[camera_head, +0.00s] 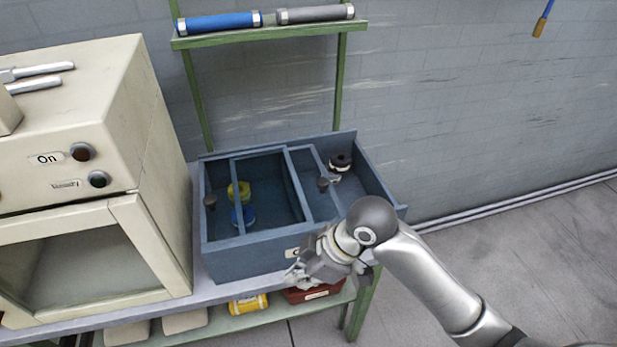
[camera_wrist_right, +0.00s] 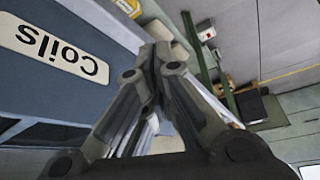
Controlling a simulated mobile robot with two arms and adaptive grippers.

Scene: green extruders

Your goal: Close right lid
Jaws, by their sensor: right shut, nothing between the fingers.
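A blue-grey box (camera_head: 245,262) stands on the bench, with compartments seen from above. A framed panel with a dark knob (camera_head: 322,184) lies across its right part, which looks like the right lid. The far right of the box is uncovered. A similar panel with a knob (camera_head: 210,201) is on the left part. My right gripper (camera_head: 298,272) is at the front right of the box, below its rim, shut and empty. In the right wrist view its fingertips (camera_wrist_right: 160,58) meet beside the box front, which bears a "Coils" label (camera_wrist_right: 55,47). My left gripper is out of view.
Yellow and blue spools (camera_head: 243,216) and a black-and-white coil (camera_head: 340,162) lie inside the box. A cream oven-like machine (camera_head: 128,120) stands close on the left. A green shelf holds blue and grey rolls (camera_head: 219,22). A red bin (camera_head: 310,294) sits below.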

